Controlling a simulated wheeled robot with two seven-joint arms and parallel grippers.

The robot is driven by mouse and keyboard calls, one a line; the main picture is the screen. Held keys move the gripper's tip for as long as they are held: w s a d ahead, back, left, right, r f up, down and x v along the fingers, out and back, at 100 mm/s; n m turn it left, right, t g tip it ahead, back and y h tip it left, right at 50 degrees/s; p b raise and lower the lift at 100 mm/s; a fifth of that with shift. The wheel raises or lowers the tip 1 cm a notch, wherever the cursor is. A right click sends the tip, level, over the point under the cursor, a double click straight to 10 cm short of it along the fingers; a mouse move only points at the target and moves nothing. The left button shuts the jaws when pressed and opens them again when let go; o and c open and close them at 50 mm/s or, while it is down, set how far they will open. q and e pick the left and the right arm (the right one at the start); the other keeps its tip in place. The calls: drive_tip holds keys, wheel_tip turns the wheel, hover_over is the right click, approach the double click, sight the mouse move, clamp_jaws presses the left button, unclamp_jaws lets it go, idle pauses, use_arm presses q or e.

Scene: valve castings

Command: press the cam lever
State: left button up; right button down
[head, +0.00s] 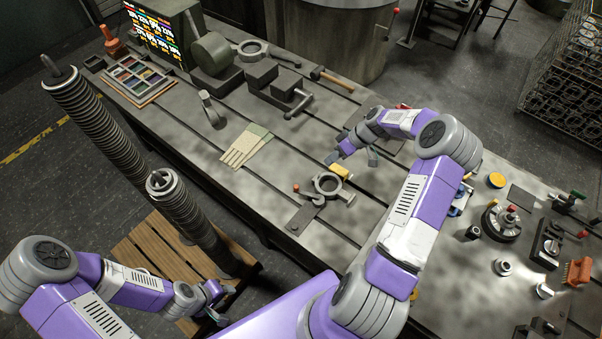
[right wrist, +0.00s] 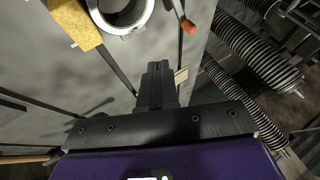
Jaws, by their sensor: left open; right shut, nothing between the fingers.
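The cam lever (head: 297,188) has a red-orange knob and sits beside a grey ring-shaped casting (head: 327,184) on the bench. In the right wrist view the lever's red end (right wrist: 188,25) shows at the top, right of the ring (right wrist: 122,12). My right gripper (head: 333,158) is shut and empty, above the bench and beyond the ring, apart from the lever. Its closed dark fingers (right wrist: 156,72) also show in the right wrist view. My left gripper (head: 217,304) is open and empty at the lower left, over a wooden-slatted stand.
A yellow block (head: 341,172) lies beside the ring, close to my right gripper. A dark plate (head: 302,218) lies in front of the lever. Tall ribbed columns (head: 95,125) stand left of the bench.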

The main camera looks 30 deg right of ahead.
sight(310, 194)
drive_tip(key=x, duration=0.9)
drive_tip(key=shift+s+a+f, duration=0.15)
drive_tip(key=shift+a+f, duration=0.1)
drive_tip(key=shift+f, duration=0.1)
drive_tip(key=a, duration=0.3)
drive_tip(key=shift+s, duration=0.3)
drive_tip(key=shift+s+a+f, duration=0.1)
drive_tip(key=shift+a, duration=0.35)
